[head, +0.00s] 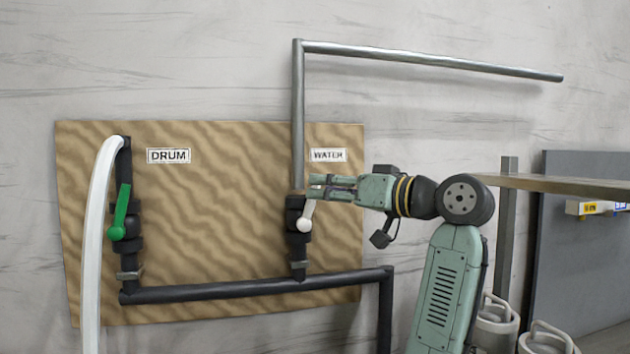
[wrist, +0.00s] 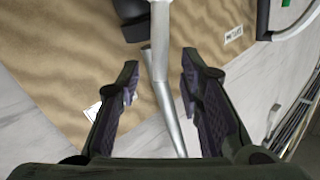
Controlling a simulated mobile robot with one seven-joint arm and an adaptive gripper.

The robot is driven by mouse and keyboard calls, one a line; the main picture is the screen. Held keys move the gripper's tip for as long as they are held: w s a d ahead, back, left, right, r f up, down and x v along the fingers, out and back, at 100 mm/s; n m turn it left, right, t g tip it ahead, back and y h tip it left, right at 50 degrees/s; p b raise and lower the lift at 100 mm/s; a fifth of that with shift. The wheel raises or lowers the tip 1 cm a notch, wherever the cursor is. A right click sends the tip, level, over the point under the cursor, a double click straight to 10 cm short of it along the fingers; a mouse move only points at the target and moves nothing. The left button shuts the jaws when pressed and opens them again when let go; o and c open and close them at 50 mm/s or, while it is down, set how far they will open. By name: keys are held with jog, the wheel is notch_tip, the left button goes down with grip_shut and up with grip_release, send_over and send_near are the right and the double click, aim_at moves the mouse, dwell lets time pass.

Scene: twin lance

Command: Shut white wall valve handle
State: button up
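The white valve handle (head: 307,213) is on the black valve under the WATER label. It points up with a slight tilt to the right, and my gripper's fingers hide its upper end. In the wrist view the white handle (wrist: 160,40) comes down from the top edge, its end lying between my fingertips. My gripper (head: 318,188) reaches in from the right, level with the handle's top. In the wrist view my gripper (wrist: 160,62) is open, with a gap showing on both sides of the handle. I cannot tell whether either finger touches it.
A grey metal pipe (head: 297,115) rises directly behind my fingertips. The black valve body (head: 294,215) and lower black pipe (head: 220,288) stand off the wooden board (head: 210,235). A green handle (head: 121,212) and white hose (head: 93,240) are at left. A shelf (head: 560,186) extends at right.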

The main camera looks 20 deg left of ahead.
jog(key=shift+p+x, duration=0.4)
jog(key=shift+x, duration=1.3)
grip_shut()
